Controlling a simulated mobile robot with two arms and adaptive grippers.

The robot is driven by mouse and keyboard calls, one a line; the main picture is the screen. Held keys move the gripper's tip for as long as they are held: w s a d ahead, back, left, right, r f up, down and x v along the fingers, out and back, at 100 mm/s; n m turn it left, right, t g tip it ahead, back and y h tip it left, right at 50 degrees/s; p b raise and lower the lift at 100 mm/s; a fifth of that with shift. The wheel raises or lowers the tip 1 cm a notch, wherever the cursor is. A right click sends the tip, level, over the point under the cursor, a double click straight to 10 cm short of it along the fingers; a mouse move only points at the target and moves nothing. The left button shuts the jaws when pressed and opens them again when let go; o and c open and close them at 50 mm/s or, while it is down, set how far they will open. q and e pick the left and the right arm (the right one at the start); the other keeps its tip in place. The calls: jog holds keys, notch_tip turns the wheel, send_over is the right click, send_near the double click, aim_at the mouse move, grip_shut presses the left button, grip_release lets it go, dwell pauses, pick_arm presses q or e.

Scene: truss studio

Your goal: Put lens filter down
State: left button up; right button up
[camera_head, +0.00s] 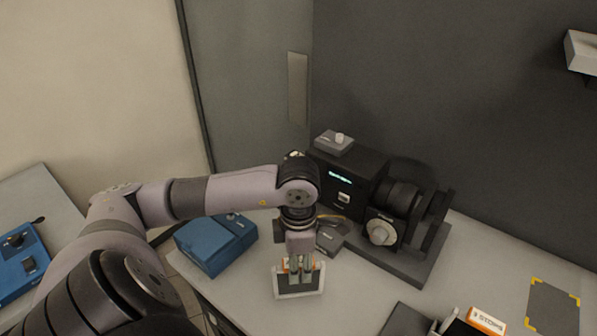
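A flat, dark, pale-rimmed square piece, which looks like the lens filter (286,287), is at the front of the light worktop, with a bit of orange at its upper left. My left gripper (300,279) points down over its middle. The two fingers are close together and appear shut on it, hiding its centre. I cannot tell whether its lower edge touches the worktop. My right gripper is not in view.
Behind stands a black device (345,188) with a lit display and a knobbed unit beside it. A blue box (215,246) sits left of the gripper. An orange-labelled "3 STOPS" piece (487,321) lies front right, near a yellow-cornered dark mat (552,308).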

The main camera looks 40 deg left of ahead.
pick_arm(q)
grip_shut()
jog(key=shift+r, duration=0.1)
dwell(0.6)
